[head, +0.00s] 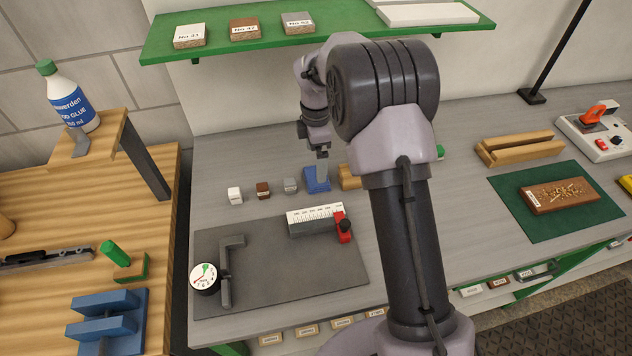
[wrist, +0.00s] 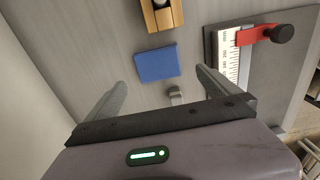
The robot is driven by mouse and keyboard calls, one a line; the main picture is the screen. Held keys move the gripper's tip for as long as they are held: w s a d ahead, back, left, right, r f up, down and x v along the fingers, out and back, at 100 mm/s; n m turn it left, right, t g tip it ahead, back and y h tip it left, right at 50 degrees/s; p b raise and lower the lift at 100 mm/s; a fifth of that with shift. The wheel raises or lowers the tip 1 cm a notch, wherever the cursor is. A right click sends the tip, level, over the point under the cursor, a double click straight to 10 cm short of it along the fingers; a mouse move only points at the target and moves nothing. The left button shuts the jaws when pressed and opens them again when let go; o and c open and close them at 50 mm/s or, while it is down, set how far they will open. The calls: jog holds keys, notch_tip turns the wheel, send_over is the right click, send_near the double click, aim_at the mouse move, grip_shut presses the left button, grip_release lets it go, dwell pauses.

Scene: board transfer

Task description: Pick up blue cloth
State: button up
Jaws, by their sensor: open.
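The blue cloth (head: 316,182) lies folded in a small flat rectangle on the grey bench, behind the measuring gauge. In the wrist view the blue cloth (wrist: 157,63) lies beyond my fingertips, roughly midway between them sideways. My gripper (wrist: 158,78) is open and empty, with its two fingers spread wider than the cloth. Whether the fingers touch the bench I cannot tell.
A small grey block (head: 290,185) sits left of the cloth, with brown (head: 263,190) and white (head: 235,195) blocks farther left. A wooden holder (head: 350,177) stands close on the right. The white-scaled gauge (head: 315,214) with a red clamp (head: 343,228) lies in front. A green shelf (head: 340,40) overhangs behind.

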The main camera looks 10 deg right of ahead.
notch_tip(320, 180, down, 7)
jog(key=b, duration=0.2)
jog(key=shift+w+d+f+b, duration=0.1)
jog(key=shift+f+b, duration=0.05)
jog(key=shift+b, duration=0.2)
jog(key=c, duration=1.4)
notch_tip(320, 180, up, 8)
jog(key=p, duration=0.3)
jog(key=shift+f+p, duration=0.15)
jog(key=shift+p, duration=0.2)
jog(key=s+a, duration=0.4)
jog(key=a, duration=0.1)
jog(key=s+a+p, duration=0.1)
jog(key=s+a, duration=0.3)
jog(key=a, duration=0.1)
jog(key=s+a, duration=0.4)
jog(key=a, duration=0.1)
jog(key=shift+s+a+f, duration=0.2)
jog(key=shift+s+a, duration=0.1)
jog(key=shift+s, duration=0.1)
